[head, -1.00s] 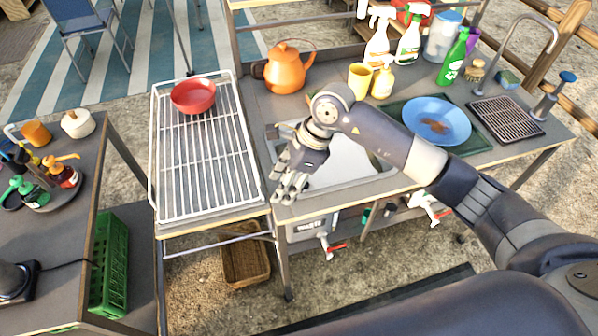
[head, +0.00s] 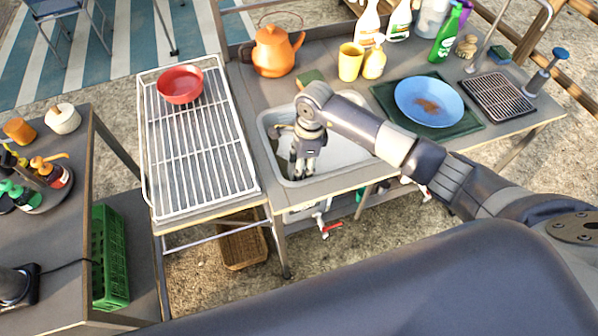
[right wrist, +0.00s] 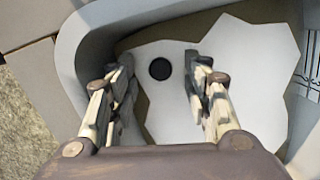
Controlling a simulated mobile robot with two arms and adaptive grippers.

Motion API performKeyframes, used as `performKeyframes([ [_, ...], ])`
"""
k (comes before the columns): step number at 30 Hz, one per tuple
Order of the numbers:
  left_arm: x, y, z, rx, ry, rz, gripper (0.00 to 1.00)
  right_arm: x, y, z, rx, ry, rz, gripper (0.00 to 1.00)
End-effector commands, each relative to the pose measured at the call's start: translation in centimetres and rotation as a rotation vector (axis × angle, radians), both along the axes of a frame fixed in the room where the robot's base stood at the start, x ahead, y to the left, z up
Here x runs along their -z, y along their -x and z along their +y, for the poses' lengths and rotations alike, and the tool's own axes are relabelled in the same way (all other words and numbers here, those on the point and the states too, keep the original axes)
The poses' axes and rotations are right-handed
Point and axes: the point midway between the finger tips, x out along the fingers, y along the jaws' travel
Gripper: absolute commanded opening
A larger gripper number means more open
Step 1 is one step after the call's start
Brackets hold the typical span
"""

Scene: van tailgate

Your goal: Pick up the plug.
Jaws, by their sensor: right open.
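A small black round disc, which looks like the plug (right wrist: 160,69), lies on the pale sink floor in the right wrist view. It shows in the gap between my right gripper's fingers, beyond the tips. My right gripper (head: 302,172) is open and points down into the sink (head: 345,150) in the head view, near its left side. Nothing shows between its fingers in contact with them. In the head view the plug is hidden behind the gripper. My left gripper is not in view.
The sink's raised rim (right wrist: 72,60) curves close to the left of the gripper. A yellow cup (head: 350,62), a soap bottle (head: 374,62) and an orange kettle (head: 275,52) stand behind the sink. A blue plate (head: 428,100) lies to the right, a wire rack (head: 200,150) to the left.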

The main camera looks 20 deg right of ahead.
Motion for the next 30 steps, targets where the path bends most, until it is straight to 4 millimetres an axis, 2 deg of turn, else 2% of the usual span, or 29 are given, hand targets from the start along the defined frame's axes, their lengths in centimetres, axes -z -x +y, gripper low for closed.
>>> performKeyframes([
  [1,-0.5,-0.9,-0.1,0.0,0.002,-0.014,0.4,0.6,0.0,0.2,0.002,-0.002,0.003,0.45],
  [4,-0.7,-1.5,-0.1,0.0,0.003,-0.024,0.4,1.6,0.0,0.3,0.002,-0.002,0.001,0.45],
  [12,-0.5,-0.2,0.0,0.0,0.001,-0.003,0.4,2.0,-0.1,0.3,-0.001,-0.001,-0.001,0.45],
  [13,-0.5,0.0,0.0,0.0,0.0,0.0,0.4,2.0,-0.1,0.3,0.0,-0.001,-0.001,0.43],
  [18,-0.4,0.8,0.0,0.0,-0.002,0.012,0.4,2.0,-0.1,0.3,0.0,-0.001,-0.001,0.04],
  [19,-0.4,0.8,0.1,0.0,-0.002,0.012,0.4,2.0,-0.1,0.3,0.0,-0.001,-0.001,0.0],
  [30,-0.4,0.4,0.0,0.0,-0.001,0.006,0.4,1.8,-0.1,0.3,0.0,-0.002,-0.002,0.0],
])
